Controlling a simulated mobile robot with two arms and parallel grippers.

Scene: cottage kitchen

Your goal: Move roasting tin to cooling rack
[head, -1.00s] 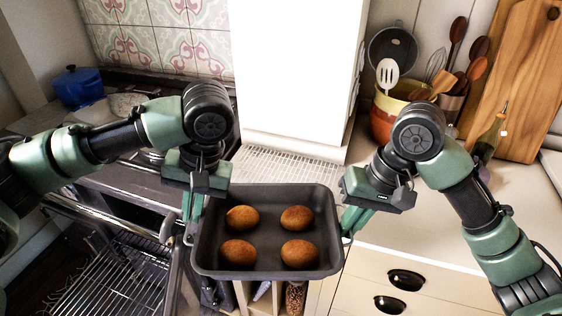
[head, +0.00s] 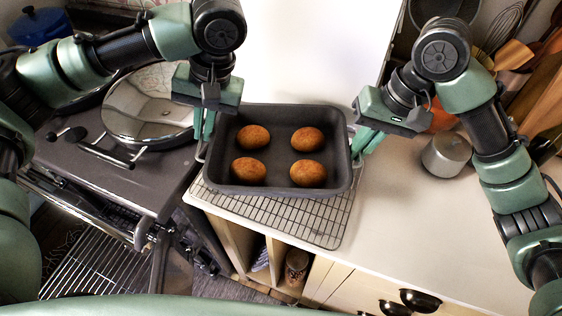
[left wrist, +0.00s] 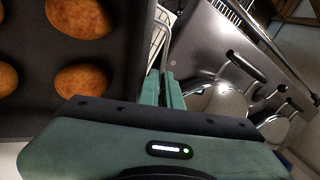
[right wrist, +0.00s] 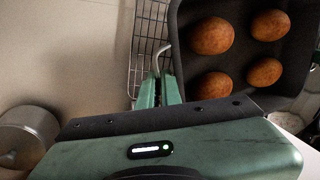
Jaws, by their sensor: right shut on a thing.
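The dark roasting tin (head: 279,158) holds several browned round rolls (head: 307,173). It is level over the back part of the wire cooling rack (head: 318,232) on the counter; the rack's front part shows below it. I cannot tell whether the tin touches the rack. My left gripper (head: 203,140) is shut on the tin's left handle, and its fingers also show in the left wrist view (left wrist: 163,85). My right gripper (head: 363,140) is shut on the tin's right handle, which shows in the right wrist view (right wrist: 162,55).
The cooker with a round shiny lid (head: 150,105) and a lower oven rack (head: 95,265) is at left. A small metal pot (head: 446,155) and a utensil pot stand at right. A white upright block (head: 305,45) is behind the tin.

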